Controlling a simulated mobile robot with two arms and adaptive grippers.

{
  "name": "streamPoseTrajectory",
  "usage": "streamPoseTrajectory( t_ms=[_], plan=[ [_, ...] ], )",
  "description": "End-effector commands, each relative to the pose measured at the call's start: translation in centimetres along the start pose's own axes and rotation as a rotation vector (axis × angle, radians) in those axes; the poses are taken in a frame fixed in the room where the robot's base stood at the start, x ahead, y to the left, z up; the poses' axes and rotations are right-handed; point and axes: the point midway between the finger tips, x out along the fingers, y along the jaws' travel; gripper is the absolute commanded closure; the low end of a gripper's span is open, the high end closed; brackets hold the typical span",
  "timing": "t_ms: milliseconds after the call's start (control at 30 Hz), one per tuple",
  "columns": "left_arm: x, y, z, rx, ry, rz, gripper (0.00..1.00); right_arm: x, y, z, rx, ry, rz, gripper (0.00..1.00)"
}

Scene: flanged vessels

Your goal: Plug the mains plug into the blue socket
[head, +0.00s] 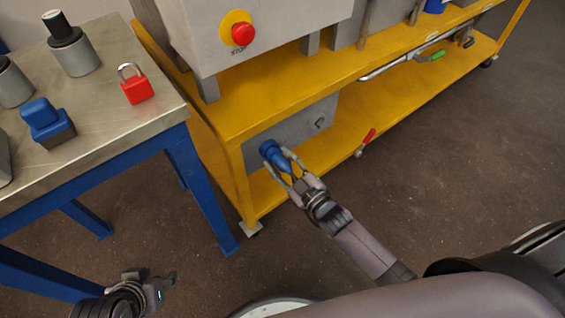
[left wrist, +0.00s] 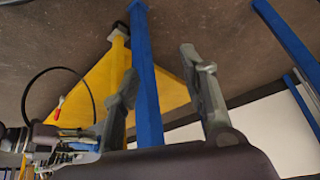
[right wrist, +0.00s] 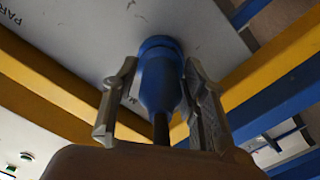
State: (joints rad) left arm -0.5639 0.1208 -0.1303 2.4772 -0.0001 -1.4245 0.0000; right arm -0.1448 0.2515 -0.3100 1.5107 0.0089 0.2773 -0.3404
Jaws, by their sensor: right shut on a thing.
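The blue mains plug (head: 272,152) is held at the lower part of the yellow cart. It also shows in the right wrist view (right wrist: 158,82), with a dark cable leaving its near end. My right gripper (head: 281,160) is shut on it, one finger on each side. The plug's far end points at a grey panel (right wrist: 205,30) and lies close to it. A blue rim shows at that end; I cannot tell whether it is plug or socket, or whether they touch. My left gripper (head: 158,281) is open and empty, low beside the table; its spread fingers show in the left wrist view (left wrist: 165,85).
The yellow cart (head: 290,92) carries a grey box with a red stop button (head: 242,33). A steel-topped table (head: 95,130) with blue legs stands at left, bearing a red padlock (head: 137,88) and a blue-topped block (head: 45,120). The floor at right is clear.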

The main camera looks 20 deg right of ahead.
Motion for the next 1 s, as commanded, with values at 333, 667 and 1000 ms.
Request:
streamPoseTrajectory(
  t_ms=[333,667,1000],
  plan=[
    [0.2,0.2,-1.1,0.003,0.046,0.004,0.60,0.9,0.0,-0.1,0.000,0.003,0.001,1.00],
    [0.3,0.4,-1.6,0.001,0.072,0.008,0.60,1.2,0.0,-0.1,0.000,0.002,0.001,0.52],
    [0.4,0.4,-1.4,-0.002,0.067,0.009,0.60,1.2,0.0,-0.1,0.000,0.001,0.000,0.37]
  ],
)
